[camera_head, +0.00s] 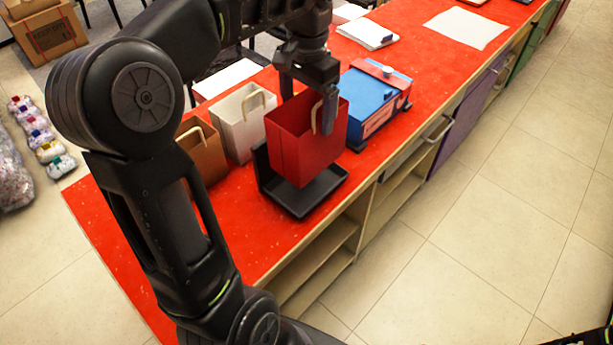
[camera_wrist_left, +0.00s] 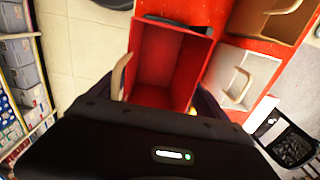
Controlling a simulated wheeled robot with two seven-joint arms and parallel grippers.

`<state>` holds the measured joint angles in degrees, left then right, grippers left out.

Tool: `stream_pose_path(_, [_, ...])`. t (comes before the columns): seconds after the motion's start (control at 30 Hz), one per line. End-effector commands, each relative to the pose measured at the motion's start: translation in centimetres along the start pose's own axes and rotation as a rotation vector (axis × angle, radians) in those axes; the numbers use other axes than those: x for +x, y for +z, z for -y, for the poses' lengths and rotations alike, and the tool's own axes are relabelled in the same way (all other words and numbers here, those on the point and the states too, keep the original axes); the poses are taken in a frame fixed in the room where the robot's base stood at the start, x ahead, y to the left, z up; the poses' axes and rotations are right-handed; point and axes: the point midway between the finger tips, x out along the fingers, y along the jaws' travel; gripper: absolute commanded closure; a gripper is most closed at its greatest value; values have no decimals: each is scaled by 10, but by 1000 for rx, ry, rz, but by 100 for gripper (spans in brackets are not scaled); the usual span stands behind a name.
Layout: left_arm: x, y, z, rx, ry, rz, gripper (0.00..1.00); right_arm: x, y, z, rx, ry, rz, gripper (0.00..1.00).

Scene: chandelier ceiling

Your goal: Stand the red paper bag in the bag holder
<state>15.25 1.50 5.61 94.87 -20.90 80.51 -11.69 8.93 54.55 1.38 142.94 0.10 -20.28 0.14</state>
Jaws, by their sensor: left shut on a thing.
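The red paper bag (camera_head: 300,140) is upright with its open top up, over the black bag holder (camera_head: 308,198) on the red counter. My left gripper (camera_head: 328,112) is shut on the bag at its handle on the right side. In the left wrist view the bag (camera_wrist_left: 168,62) shows its open, empty inside, with a tan handle (camera_wrist_left: 122,76) at left. The holder has a low tray and an upright back plate at left. The bag's bottom is within the tray's outline; I cannot tell if it touches. My right gripper is not in view.
A white bag (camera_head: 240,125) and a brown bag (camera_head: 203,155) stand left of the holder. A blue box (camera_head: 372,100) stands close at right. White paper (camera_head: 467,28) lies farther along the red counter (camera_head: 240,230). Shelves are below its front edge.

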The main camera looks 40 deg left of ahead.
Motion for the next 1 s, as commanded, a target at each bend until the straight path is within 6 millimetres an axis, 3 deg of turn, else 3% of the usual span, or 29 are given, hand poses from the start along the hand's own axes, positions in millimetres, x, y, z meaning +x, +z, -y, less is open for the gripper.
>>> stream_pose_path(0.4, [59, 0, -1, -1, 1, 3, 71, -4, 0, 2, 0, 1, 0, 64])
stream_pose_path(0.77, [64, 0, -1, -1, 0, 2, 71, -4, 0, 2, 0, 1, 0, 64])
stream_pose_path(1.0, [94, 1, -1, -1, 1, 4, 71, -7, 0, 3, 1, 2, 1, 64])
